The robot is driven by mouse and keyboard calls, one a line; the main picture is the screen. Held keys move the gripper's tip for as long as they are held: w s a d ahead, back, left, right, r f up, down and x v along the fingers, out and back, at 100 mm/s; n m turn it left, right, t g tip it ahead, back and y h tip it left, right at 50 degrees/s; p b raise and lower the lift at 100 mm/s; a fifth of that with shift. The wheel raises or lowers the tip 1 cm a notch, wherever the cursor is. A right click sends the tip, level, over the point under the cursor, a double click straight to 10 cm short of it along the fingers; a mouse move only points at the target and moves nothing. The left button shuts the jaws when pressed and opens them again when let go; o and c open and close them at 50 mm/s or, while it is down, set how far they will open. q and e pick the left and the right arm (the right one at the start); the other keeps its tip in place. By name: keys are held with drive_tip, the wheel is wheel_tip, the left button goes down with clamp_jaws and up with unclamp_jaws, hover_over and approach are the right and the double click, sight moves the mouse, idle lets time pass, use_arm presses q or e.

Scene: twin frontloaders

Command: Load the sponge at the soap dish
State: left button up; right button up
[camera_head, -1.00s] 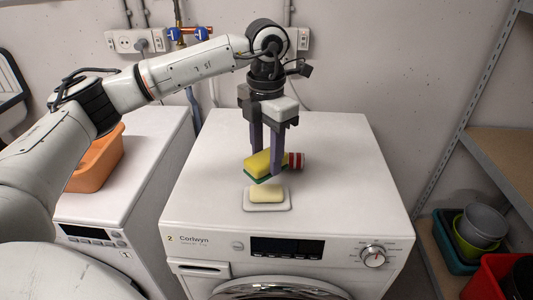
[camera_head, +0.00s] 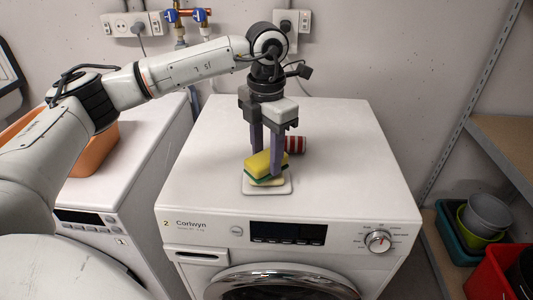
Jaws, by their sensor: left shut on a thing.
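A yellow sponge with a green underside (camera_head: 263,163) is between the fingers of my left gripper (camera_head: 264,160), which is shut on it from above. The sponge is slightly tilted and sits right over the white soap dish (camera_head: 282,189) on the washer top. A cream soap bar (camera_head: 276,182) lies in the dish, mostly hidden under the sponge. Sponge and soap look in contact, but I cannot be sure. My right gripper is not in view.
A red-and-white striped item (camera_head: 296,144) lies just behind the right finger. The washer top (camera_head: 350,165) is otherwise clear. An orange basket (camera_head: 97,154) is on the left machine; stacked bowls (camera_head: 485,217) and a red bin (camera_head: 490,274) are at right.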

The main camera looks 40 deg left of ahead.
sight(267, 156)
use_arm(q)
drive_tip(key=shift+f, duration=0.15)
idle(0.4)
drive_tip(key=shift+f+b, duration=0.35)
drive_tip(key=shift+f, duration=0.15)
idle(1.1)
drive_tip(key=shift+r+p, duration=2.65)
drive_tip(key=shift+r, duration=1)
drive_tip(key=shift+f, duration=0.1)
